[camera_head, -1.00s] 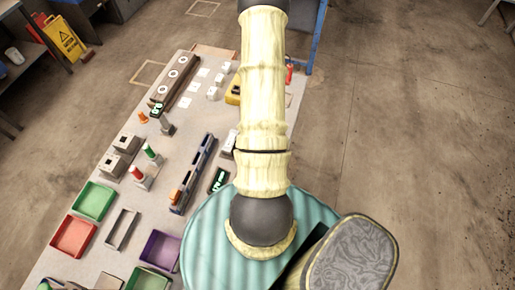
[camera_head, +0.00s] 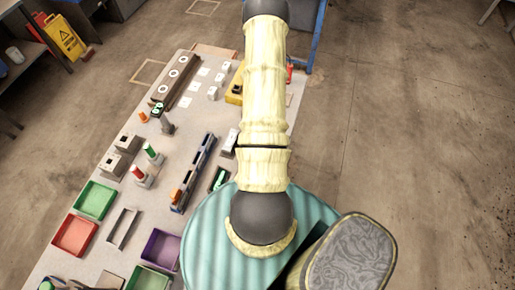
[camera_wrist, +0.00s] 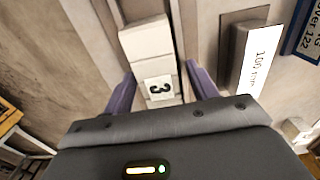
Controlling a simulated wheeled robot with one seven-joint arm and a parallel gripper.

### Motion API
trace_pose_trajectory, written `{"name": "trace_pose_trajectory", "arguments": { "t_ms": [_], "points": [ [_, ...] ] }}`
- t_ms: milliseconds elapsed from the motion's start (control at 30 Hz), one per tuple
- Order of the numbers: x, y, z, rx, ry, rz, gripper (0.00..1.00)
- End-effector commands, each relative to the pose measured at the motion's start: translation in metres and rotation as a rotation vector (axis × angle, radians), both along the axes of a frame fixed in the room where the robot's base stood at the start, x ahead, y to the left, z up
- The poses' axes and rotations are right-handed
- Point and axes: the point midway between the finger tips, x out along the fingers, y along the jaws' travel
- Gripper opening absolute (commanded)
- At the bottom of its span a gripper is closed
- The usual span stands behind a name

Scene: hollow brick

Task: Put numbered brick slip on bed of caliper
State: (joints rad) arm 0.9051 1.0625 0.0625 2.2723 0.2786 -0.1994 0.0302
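A pale brick slip (camera_wrist: 148,40) with a black 3 on a white patch lies between my fingers in the wrist view. My gripper (camera_wrist: 160,72) has purple fingers spread on either side of it; a narrow gap shows at the right finger, and contact at the left is unclear. In the head view my arm hides the gripper. A long dark rail device (camera_head: 195,170) with an orange part at its near end, possibly the caliper, lies on the table left of my arm. A dark display (camera_head: 219,179) with green characters is beside it.
In the wrist view a block with a "mm" label (camera_wrist: 259,58) and a blue sign (camera_wrist: 304,32) stand to the right. Several white pieces (camera_head: 212,93) lie farther back. Green (camera_head: 95,200), red (camera_head: 75,236) and purple (camera_head: 160,246) trays fill the near left.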

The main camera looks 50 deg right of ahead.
Motion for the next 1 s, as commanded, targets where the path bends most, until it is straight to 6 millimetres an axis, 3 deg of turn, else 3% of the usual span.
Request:
{"name": "trace_pose_trajectory", "arguments": {
  "t_ms": [367,1000],
  "points": [
    [0.001,-0.001,0.010,-0.002,-0.001,0.001,0.58],
    [0.001,-0.001,0.081,-0.003,-0.002,0.001,0.58]
  ]
}}
